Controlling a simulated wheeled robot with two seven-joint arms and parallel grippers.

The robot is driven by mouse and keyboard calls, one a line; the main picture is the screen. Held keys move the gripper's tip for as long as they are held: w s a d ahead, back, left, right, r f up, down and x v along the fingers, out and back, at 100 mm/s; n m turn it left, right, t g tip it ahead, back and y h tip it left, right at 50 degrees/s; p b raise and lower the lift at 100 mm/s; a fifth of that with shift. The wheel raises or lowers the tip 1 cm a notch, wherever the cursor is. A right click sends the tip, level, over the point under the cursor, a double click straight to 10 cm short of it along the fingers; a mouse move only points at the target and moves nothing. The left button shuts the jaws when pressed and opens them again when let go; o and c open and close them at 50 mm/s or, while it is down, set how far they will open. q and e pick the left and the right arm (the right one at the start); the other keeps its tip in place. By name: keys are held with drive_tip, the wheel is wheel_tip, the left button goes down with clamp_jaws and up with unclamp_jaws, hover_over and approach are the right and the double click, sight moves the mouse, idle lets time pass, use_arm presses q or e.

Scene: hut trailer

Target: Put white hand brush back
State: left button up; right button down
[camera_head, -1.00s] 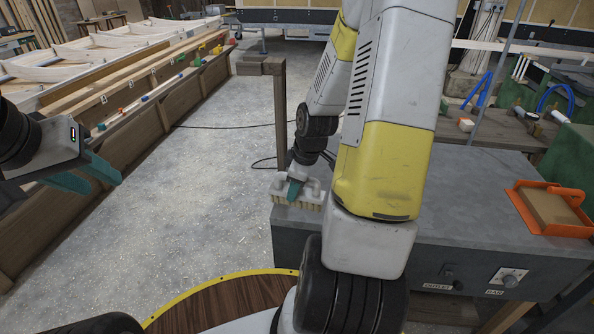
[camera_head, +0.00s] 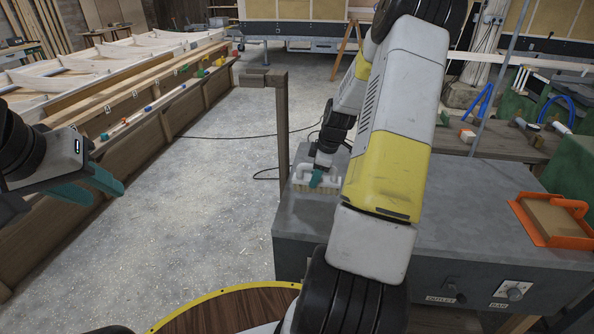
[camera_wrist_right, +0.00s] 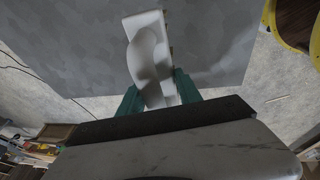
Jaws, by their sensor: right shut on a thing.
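The white hand brush (camera_head: 301,178) has a white handle and pale bristles pointing down. It is at the left end of the grey bench top (camera_head: 440,205); I cannot tell whether the bristles touch the surface. My right gripper (camera_head: 318,177) is shut on the brush's handle. In the right wrist view the white handle (camera_wrist_right: 150,62) lies between the teal fingers of the same gripper (camera_wrist_right: 158,92), over the grey top. My left gripper (camera_head: 98,190), with teal fingers, is held empty and open over the floor at the left.
An orange dustpan-like tray (camera_head: 563,238) with a brown block lies at the right of the bench top. A wooden post (camera_head: 281,125) stands beside the bench's left end. A long wooden boat frame (camera_head: 120,105) lies at the left. The bench middle is clear.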

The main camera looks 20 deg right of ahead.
drive_tip(key=shift+w+d+f, duration=0.1)
drive_tip(key=shift+w+d, duration=0.25)
drive_tip(key=shift+w, duration=0.15)
drive_tip(key=shift+f, duration=1.65)
drive_tip(key=c, duration=0.8)
unclamp_jaws()
drive_tip(key=shift+s+f, duration=0.1)
